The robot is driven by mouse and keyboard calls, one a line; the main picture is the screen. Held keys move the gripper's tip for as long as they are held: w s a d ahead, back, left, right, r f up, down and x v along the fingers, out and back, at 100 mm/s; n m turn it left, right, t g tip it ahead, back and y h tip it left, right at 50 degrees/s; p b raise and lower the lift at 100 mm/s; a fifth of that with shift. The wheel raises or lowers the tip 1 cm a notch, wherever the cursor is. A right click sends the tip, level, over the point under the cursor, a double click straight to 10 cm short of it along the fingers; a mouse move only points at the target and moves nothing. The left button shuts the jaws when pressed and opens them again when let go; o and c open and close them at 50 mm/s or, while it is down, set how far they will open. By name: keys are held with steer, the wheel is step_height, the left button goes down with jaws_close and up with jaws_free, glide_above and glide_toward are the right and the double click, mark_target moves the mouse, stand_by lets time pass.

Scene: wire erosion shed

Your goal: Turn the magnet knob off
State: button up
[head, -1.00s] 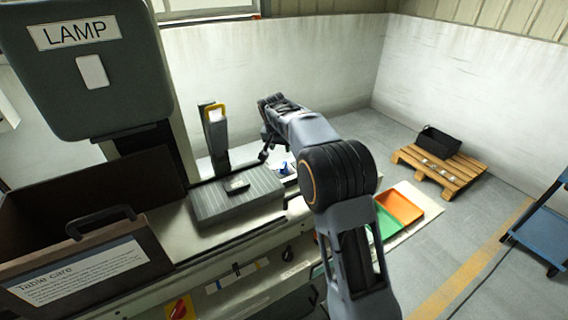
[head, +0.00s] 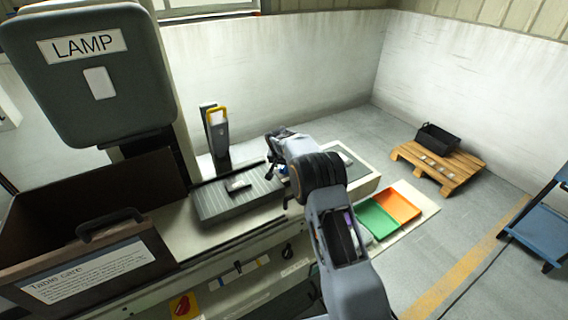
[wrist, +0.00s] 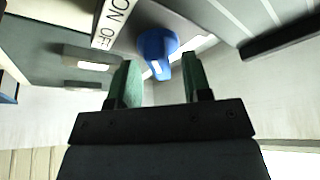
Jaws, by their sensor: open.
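The blue magnet knob (wrist: 157,44) shows in the wrist view, with a handle pointing down the picture and a white mark on it. A white label (wrist: 113,20) reading ON and OFF is to its left; I cannot tell which word the knob points to. My gripper (wrist: 159,62) is open, its two green fingers on either side of the knob's handle; whether they touch it is unclear. In the head view my gripper (head: 273,160) is at the right end of the grey ribbed magnet block (head: 225,207), and my arm mostly hides the knob.
A brown box (head: 90,205) is at left, under the LAMP unit (head: 97,85). Green (head: 377,218) and orange (head: 398,205) trays are at right.

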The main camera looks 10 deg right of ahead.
steer(key=shift+f, duration=0.2)
jaws_close()
stand_by(0.4)
